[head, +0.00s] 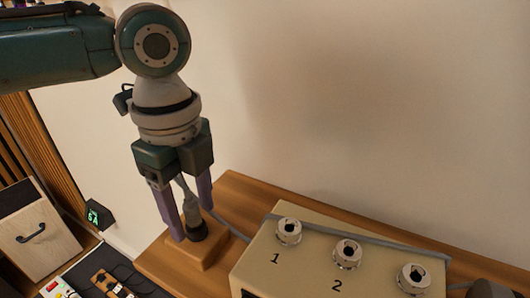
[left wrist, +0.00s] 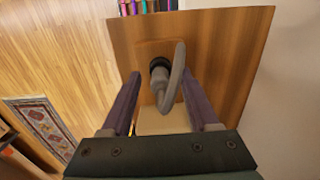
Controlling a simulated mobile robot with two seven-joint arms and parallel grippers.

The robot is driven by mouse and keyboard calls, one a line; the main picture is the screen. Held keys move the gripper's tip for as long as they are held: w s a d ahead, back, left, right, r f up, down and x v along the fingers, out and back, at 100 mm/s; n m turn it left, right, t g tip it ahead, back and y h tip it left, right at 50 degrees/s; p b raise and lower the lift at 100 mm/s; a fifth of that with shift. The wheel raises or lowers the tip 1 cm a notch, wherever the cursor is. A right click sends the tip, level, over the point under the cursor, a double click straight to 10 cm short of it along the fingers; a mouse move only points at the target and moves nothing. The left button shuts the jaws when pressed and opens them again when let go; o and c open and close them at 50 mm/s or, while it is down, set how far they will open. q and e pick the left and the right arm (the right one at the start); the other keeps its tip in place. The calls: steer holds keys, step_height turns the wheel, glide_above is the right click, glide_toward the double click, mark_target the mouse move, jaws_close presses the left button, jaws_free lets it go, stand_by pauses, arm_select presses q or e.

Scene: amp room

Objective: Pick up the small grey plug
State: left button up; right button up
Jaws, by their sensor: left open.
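The small grey plug (head: 190,207) stands upright with its dark lower end on a raised wooden block (head: 208,254), and a grey cable leads from it. In the left wrist view the plug (left wrist: 160,82) shows between the fingers, with its cable curving over it. My left gripper (head: 190,220) points down, open, with one purple finger on each side of the plug. In the left wrist view gaps show between the plug and both fingers; I cannot tell whether either touches. My right gripper is not in view.
A beige box (head: 255,275) with round metal sockets, marked 1 and 2, stands to the right on the wooden top. The grey cable (head: 360,239) runs along its back edge. A pale wall rises close behind. A dark object (head: 490,289) shows at the lower right.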

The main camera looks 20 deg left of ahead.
arm_select(q)
jaws_close()
stand_by(0.5)
